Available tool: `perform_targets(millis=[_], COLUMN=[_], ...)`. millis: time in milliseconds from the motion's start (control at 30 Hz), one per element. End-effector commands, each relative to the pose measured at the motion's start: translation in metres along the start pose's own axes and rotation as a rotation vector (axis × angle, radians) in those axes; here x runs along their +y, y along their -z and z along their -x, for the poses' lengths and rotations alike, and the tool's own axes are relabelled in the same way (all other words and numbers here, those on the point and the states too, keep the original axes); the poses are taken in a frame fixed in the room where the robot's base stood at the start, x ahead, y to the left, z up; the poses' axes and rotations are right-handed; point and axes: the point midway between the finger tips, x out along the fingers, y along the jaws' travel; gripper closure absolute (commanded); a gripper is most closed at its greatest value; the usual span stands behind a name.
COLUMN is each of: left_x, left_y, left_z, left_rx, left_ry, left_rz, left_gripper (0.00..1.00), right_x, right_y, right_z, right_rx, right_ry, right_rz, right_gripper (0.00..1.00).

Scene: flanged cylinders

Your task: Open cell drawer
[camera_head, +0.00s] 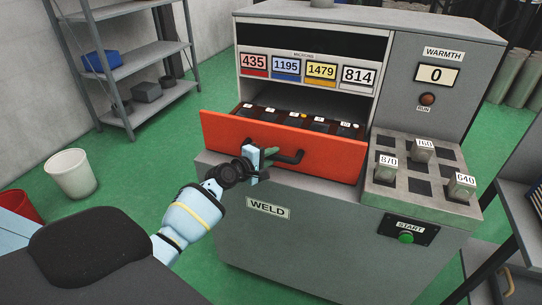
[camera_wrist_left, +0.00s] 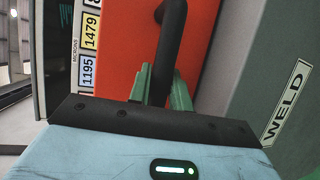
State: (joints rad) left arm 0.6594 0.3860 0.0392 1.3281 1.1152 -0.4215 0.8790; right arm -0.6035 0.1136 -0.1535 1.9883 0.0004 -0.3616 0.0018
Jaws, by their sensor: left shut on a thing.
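The cell drawer has a red-orange front (camera_head: 225,130) and is pulled out from the grey machine. Inside it a dark tray (camera_head: 312,122) with several small labelled slots shows. My left gripper (camera_head: 268,154) is shut on the black bar handle (camera_head: 292,158) near its left end. In the left wrist view the green fingertips (camera_wrist_left: 162,88) sit around the handle (camera_wrist_left: 172,40), against the red drawer front (camera_wrist_left: 208,50). My right gripper is not in view.
A START button (camera_head: 406,237) is below. A shelf (camera_head: 137,62) and white bin (camera_head: 72,174) stand at left. Green floor is clear between.

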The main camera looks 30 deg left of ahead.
Motion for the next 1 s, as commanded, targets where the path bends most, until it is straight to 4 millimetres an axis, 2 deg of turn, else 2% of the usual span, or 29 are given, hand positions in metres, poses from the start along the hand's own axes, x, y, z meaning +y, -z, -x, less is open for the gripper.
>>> perform_targets(millis=[500,533,667,1000], left_x=[0.0019,0.0019,0.0019,0.0019], left_y=[0.0002,0.0002,0.0002,0.0002], left_z=[-0.0001,-0.0001,-0.0001,0.0025], left_rx=[0.000,0.000,0.000,0.000], left_ry=[-0.002,-0.003,-0.003,-0.003], left_rz=[-0.002,-0.002,-0.002,-0.001], left_gripper=[1.00,0.76,0.59,0.59], right_x=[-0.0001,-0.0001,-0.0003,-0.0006], right_y=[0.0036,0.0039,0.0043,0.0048], right_z=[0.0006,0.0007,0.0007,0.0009], right_rx=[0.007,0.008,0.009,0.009], right_ry=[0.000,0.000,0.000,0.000], right_rz=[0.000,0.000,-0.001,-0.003], right_gripper=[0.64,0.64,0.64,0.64])
